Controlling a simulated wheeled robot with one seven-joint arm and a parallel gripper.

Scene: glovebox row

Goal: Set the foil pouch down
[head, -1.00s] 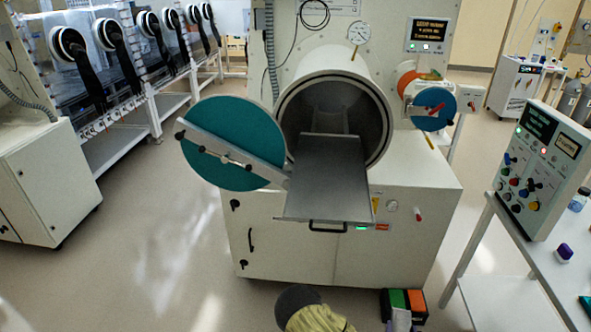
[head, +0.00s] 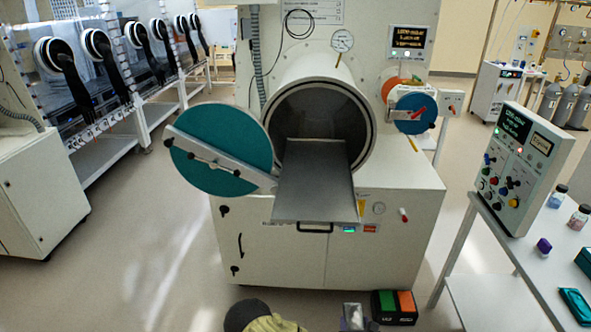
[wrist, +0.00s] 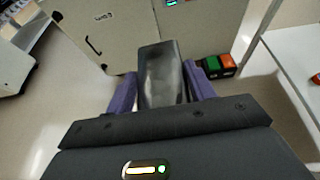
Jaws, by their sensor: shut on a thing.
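The foil pouch (wrist: 161,75) is a silvery grey packet standing up between the purple fingers of my gripper (wrist: 160,88) in the wrist view. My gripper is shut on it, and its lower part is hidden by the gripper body. In the head view only the top of the pouch (head: 353,312) shows at the bottom edge. It is held in front of the white cabinet, apart from the grey sliding tray (head: 315,185) that extends from the open round chamber (head: 318,115). The tray looks empty.
The teal chamber door (head: 222,140) is swung open at left. A green and orange pedal box (head: 394,307) lies on the floor at right. A white table (head: 520,262) at right carries a control panel (head: 523,165), small bottles and a teal packet (head: 575,305).

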